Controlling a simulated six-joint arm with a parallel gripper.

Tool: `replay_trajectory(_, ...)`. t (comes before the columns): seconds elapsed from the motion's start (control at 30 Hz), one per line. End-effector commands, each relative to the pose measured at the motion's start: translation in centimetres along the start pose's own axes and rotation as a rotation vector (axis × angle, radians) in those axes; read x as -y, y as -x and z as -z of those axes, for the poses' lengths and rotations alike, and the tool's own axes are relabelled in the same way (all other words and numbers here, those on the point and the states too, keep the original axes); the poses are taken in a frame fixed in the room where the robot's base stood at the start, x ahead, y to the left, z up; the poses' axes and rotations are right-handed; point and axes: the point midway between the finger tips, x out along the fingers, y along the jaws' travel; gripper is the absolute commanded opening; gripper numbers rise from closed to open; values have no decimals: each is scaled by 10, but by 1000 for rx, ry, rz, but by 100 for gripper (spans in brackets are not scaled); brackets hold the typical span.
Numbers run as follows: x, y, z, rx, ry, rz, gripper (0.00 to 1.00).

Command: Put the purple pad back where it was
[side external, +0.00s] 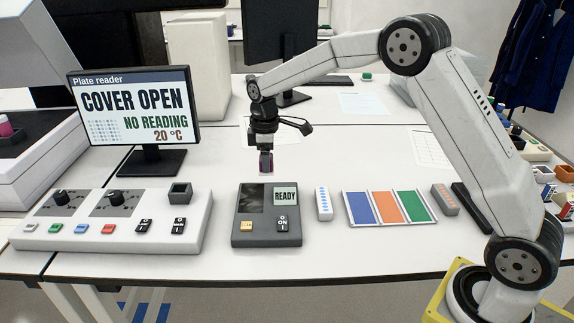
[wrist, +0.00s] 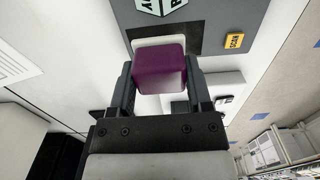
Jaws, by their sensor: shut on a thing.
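The purple pad (wrist: 160,72) is a small block held between the two fingers of my gripper (wrist: 160,82), as the wrist view shows. In the side view my gripper (side external: 266,162) points down, shut on the pad, of which a dark purple sliver (side external: 263,168) shows. It hangs in the air over or just behind the dark grey scanner box (side external: 267,240). That box has a READY screen (side external: 285,196), a yellow button and a switch.
A control panel (side external: 110,243) with knobs, buttons and a square dark socket (side external: 180,192) lies left. Right are a small white block (side external: 324,204), a tray (side external: 437,220) of blue, orange and green panels, and a grey block (side external: 445,199). A monitor (side external: 134,105) reads COVER OPEN.

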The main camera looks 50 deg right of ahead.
Motion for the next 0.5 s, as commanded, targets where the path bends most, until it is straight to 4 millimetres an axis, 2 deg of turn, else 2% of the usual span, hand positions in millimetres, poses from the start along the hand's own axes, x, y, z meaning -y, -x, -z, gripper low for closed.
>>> replay_trajectory(0.5,64,-7,-58,0,0,0,9)
